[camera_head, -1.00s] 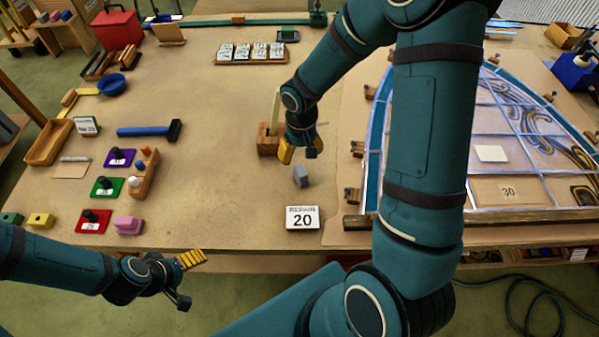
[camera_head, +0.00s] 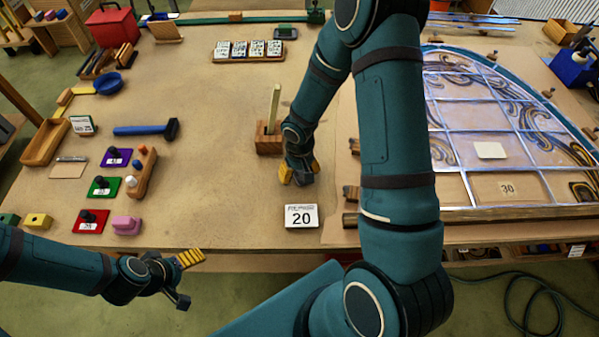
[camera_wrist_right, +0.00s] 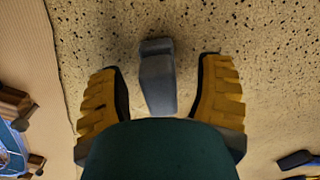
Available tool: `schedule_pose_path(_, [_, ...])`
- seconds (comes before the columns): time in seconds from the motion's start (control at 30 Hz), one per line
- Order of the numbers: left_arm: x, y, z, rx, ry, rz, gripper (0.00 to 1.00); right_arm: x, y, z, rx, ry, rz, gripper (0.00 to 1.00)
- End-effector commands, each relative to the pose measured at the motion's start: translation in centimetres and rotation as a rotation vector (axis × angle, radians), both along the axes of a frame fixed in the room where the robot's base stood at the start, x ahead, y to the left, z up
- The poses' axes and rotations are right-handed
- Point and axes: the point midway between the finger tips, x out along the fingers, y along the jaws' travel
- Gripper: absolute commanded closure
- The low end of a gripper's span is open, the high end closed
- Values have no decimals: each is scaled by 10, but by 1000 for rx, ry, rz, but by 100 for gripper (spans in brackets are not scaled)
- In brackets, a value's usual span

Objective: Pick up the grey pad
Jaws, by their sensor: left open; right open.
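The grey pad (camera_wrist_right: 157,75) is a small block on the speckled table in the right wrist view. It lies between the two yellow fingers of my right gripper (camera_wrist_right: 160,72), with a gap on each side. In the head view my right gripper (camera_head: 300,174) points down close above the table, open, and the pad is largely hidden by it. My left gripper (camera_head: 188,276) is open and empty at the lower left, off the table's front edge.
A white card marked 20 (camera_head: 301,217) lies just in front of my right gripper. A wooden block with an upright stick (camera_head: 270,138) stands behind it. The leaded panel (camera_head: 480,140) is to the right.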

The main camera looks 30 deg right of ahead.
Motion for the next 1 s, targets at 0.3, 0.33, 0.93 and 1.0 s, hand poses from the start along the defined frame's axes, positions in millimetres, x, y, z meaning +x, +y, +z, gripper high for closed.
schedule_pose_path(0.3, [0,0,0,0,0,0,17,0,0,0,0,0,0,100])
schedule_pose_path(0.33, [0,0,0,0,0,0,17,0,0,0,0,0,0,100])
schedule_pose_path(0.93, [0,0,2,0,0,0,17,1,0,25,0,-4,-2,100])
schedule_pose_path(1.0, [0,0,3,0,0,0,17,1,0,39,-1,-5,-1,100])
